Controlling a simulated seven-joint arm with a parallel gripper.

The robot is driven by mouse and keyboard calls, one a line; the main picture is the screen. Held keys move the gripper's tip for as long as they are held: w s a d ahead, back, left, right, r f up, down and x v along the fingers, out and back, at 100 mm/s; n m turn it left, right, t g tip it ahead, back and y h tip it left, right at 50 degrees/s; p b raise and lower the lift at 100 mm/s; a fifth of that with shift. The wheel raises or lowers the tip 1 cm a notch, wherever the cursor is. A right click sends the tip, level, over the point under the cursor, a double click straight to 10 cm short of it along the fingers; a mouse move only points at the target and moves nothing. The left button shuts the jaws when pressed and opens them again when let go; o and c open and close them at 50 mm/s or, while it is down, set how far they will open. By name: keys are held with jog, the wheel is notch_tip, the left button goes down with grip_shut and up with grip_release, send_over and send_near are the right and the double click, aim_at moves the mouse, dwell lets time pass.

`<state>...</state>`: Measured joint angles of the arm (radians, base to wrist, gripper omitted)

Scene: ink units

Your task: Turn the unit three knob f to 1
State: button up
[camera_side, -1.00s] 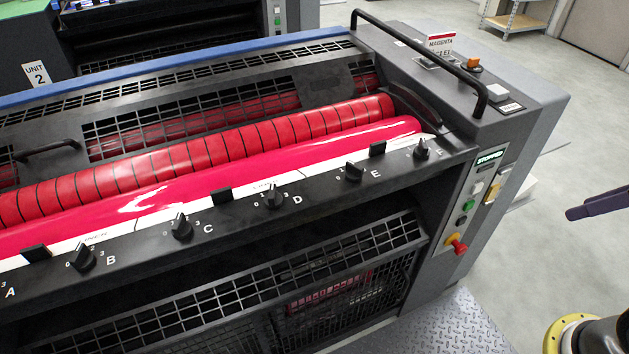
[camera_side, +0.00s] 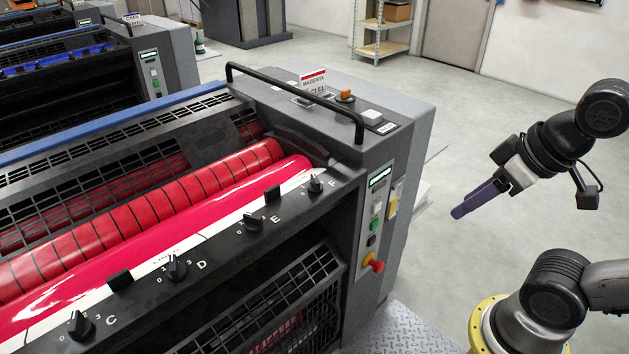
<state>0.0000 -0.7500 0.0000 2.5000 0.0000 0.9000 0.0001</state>
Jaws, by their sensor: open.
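Knob F (camera_side: 315,184) is a small black pointer knob at the right end of the dark rail on the magenta unit, beside the letter F. Its exact pointer setting is too small to read. Knobs E (camera_side: 252,222), D (camera_side: 176,267) and C (camera_side: 80,325) sit further left along the same rail. My gripper (camera_side: 462,209), with purple fingers, is in the air to the right of the unit, well apart from knob F and pointing down-left. The gap between its fingers is hidden from this angle.
A black handrail (camera_side: 290,88) arches over the unit's right end. A side panel carries buttons and a red knob (camera_side: 375,264) on a yellow base. Open floor (camera_side: 450,110) lies behind my arm. A shelf (camera_side: 382,30) stands at the back.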

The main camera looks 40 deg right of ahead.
jog(key=w+r+m+g, duration=0.1)
jog(key=w+r+m, duration=0.3)
jog(key=r, duration=0.6)
jog(key=w+a+r+g, duration=0.15)
jog(key=w+r, duration=0.25)
jog(key=w, duration=0.5)
jog(key=m+g, duration=0.1)
jog(key=g, duration=0.2)
send_over(315, 178)
notch_tip(315, 178, down, 8)
jog(key=r, duration=0.1)
notch_tip(315, 178, down, 15)
jog(key=shift+r, duration=0.15)
grip_shut()
